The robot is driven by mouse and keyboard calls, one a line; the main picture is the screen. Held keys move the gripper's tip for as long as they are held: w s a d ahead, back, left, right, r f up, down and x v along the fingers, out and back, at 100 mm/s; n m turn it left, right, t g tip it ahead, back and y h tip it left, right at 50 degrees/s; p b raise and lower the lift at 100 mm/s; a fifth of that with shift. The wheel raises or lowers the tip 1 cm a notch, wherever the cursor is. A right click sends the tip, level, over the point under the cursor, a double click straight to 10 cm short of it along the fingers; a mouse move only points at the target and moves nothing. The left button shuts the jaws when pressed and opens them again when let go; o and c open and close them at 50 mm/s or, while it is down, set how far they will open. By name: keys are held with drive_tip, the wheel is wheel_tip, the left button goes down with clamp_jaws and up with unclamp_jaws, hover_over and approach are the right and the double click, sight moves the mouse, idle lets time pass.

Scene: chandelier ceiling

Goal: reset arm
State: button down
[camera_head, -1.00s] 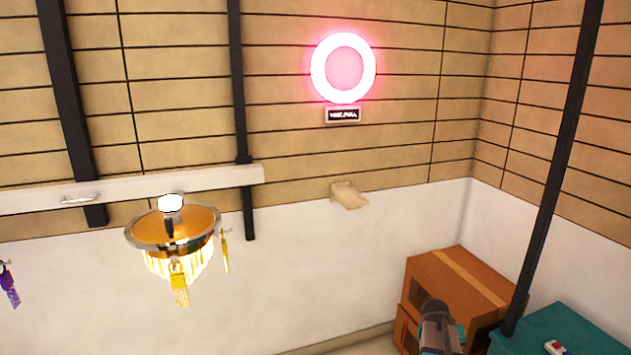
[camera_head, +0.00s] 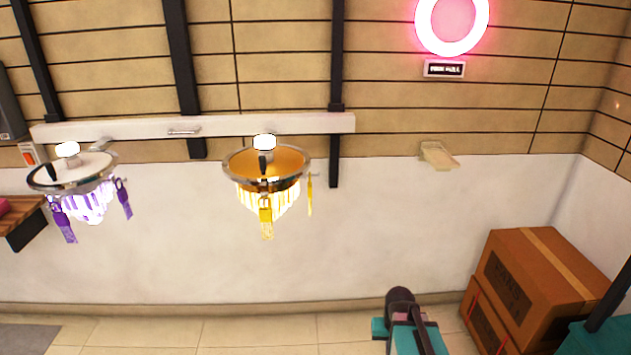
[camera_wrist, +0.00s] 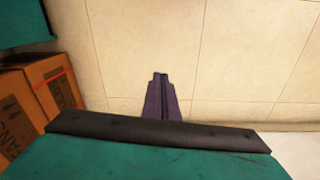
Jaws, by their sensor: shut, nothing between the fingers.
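My gripper (camera_wrist: 160,80) shows in the wrist view with its dark fingers together and nothing between them. It points at the bare tiled floor. In the head view, my arm (camera_head: 405,325) stands at the bottom, right of centre, and its fingertips cannot be made out. A gold chandelier (camera_head: 265,165) with yellow tassels hangs left of the arm, well apart from it. A white chandelier (camera_head: 75,175) with purple tassels hangs farther left.
Stacked cardboard boxes (camera_head: 535,285) stand right of my arm, near a teal surface (camera_head: 595,338). A white beam (camera_head: 220,124) runs along the wall above the chandeliers. A wooden shelf (camera_head: 20,220) is at far left. The tiled floor (camera_head: 260,330) is open below the chandeliers.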

drive_tip(key=s+a+n, duration=0.1)
drive_tip(key=s+a, duration=0.2)
drive_tip(key=a, duration=0.3)
drive_tip(key=s+f+g+p, duration=0.1)
drive_tip(key=s+f+g, duration=0.2)
drive_tip(key=s+f, duration=0.5)
drive_tip(key=s+f+g+p, duration=0.1)
drive_tip(key=s+f+g, duration=0.2)
drive_tip(key=s+f, duration=0.6)
drive_tip(key=s, duration=0.7)
drive_tip(key=shift+s+y, duration=0.3)
